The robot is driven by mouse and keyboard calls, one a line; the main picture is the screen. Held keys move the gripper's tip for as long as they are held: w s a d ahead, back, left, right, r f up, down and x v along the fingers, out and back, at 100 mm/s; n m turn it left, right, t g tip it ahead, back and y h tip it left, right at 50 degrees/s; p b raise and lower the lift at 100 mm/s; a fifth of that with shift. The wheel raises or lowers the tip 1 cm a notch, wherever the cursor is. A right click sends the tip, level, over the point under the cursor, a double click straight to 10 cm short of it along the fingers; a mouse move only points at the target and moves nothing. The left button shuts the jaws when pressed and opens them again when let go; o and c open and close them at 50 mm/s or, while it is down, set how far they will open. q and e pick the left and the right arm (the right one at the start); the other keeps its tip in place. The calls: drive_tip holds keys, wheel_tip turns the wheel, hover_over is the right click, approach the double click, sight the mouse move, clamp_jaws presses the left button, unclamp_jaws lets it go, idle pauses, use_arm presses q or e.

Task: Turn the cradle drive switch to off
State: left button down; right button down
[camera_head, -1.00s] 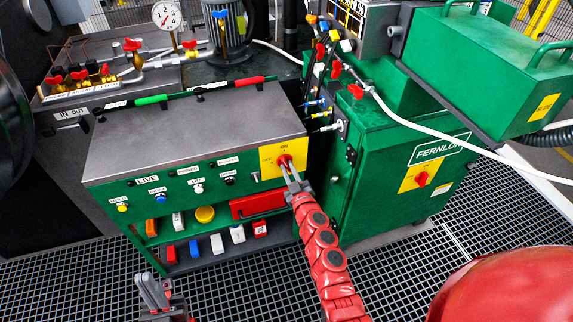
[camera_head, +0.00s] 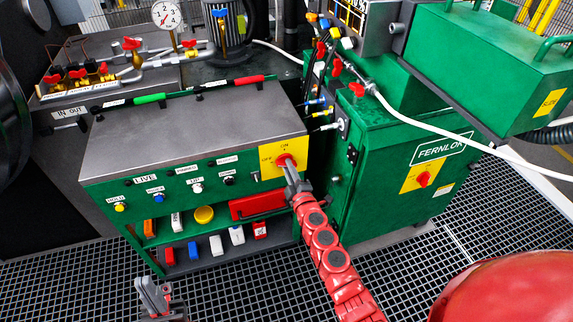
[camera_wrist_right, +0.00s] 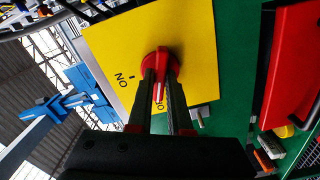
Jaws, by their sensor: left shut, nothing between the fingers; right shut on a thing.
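The cradle drive switch is a red knob (camera_head: 284,160) on a yellow plate (camera_head: 267,170) at the right end of the green console's front. The plate reads ON at its top and OFF at its left. My right gripper (camera_head: 289,170) is shut on the knob. In the right wrist view the fingers (camera_wrist_right: 161,92) straddle the knob (camera_wrist_right: 160,58). Its white line points down to a partly hidden label starting with O; the ON mark lies to its left. My left gripper (camera_head: 150,292) is shut and empty, low in front of the console.
A second red switch (camera_head: 423,179) on yellow sits on the green cabinet at the right. Coloured items lie on shelves below. A white hose (camera_head: 440,126) crosses the cabinet. Floor grating is open in front.

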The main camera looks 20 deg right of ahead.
drive_tip(key=n, duration=0.4)
drive_tip(key=shift+f+b, duration=0.15)
drive_tip(key=shift+b, duration=0.15)
drive_tip(key=c, duration=1.2)
unclamp_jaws()
drive_tip(key=shift+c, duration=0.2)
drive_tip(key=o, duration=0.5)
drive_tip(key=shift+s, duration=0.15)
drive_tip(key=s+p, duration=0.1)
drive_tip(key=s, duration=0.5)
drive_tip(key=shift+s+d, duration=0.15)
drive_tip(key=shift+s, duration=0.2)
